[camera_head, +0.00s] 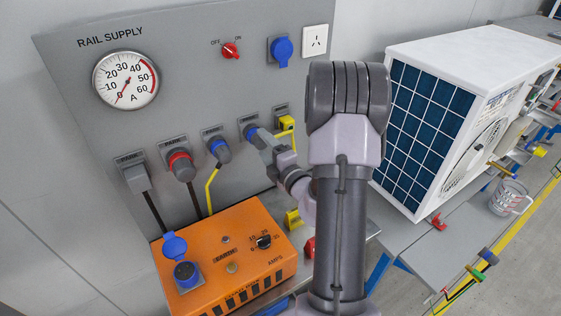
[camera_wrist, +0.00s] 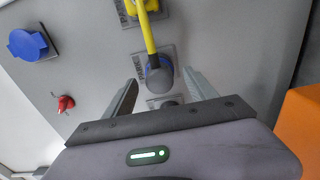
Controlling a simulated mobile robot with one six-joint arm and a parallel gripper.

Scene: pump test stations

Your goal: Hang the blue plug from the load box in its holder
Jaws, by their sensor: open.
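A blue plug (camera_head: 250,132) sits in a park holder (camera_head: 247,120) on the grey panel. In the wrist view this blue and grey plug (camera_wrist: 158,76) stands in its holder with a yellow cable at its back. My gripper (camera_head: 268,143) is open in front of it; its fingers (camera_wrist: 160,92) are on either side, with visible gaps. Another blue and grey plug (camera_head: 220,152) with a yellow cable hangs in the holder to its left. The orange load box (camera_head: 225,235) stands below, its blue inlet (camera_head: 187,273) under a raised blue lid (camera_head: 174,245).
A grey plug (camera_head: 137,178) and a red-ringed plug (camera_head: 181,166) fill holders farther left. A yellow connector (camera_head: 286,123) is at the right holder. Above are a red switch (camera_head: 231,51) and blue socket (camera_head: 282,51). A white unit (camera_head: 450,55) stands right.

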